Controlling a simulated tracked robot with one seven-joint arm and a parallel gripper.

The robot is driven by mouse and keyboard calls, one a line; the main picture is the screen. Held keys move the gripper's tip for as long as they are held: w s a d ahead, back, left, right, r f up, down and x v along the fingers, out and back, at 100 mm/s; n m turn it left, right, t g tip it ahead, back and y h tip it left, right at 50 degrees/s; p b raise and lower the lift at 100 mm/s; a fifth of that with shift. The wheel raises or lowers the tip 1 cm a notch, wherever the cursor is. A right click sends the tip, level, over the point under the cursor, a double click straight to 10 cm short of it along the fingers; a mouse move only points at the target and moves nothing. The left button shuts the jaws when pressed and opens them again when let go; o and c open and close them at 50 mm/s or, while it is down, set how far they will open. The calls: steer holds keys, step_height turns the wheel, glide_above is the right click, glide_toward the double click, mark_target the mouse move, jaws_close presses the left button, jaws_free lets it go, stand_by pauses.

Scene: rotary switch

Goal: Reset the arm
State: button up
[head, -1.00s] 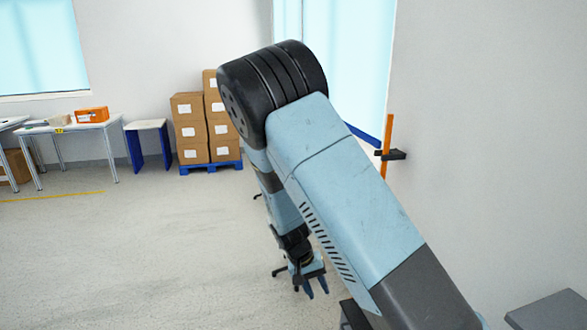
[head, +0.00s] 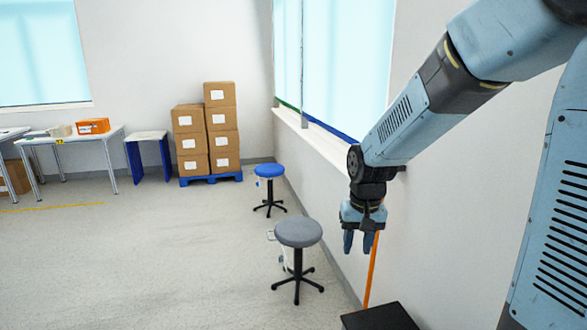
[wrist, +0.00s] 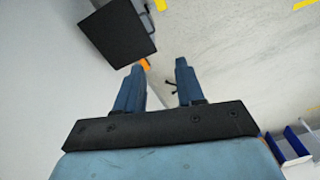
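My arm reaches in from the right of the head view, and my gripper (head: 358,248) hangs at its end, fingers pointing down. In the wrist view the two blue fingers of my gripper (wrist: 159,66) stand apart with nothing held between them. The gripper hangs in the air, in front of the orange pole (head: 371,270) in the picture. I cannot make out a rotary switch in either view.
A black flat-topped thing (head: 380,318) is at the bottom of the head view; a dark panel (wrist: 117,33) shows in the wrist view. A grey stool (head: 298,234) and blue stool (head: 269,171) stand left of the gripper. Boxes (head: 222,139) are stacked farther back.

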steer(key=s+d+r+t, duration=0.2)
steer(key=s+d+r, duration=0.2)
steer(key=s+r, duration=0.3)
steer(key=s+d+r+t, duration=0.2)
steer(key=s+d+r, duration=0.2)
steer(key=s+r, duration=0.4)
steer(key=shift+s+d+t, duration=0.25)
steer(key=shift+s+t, duration=0.15)
steer(key=shift+s, duration=0.35)
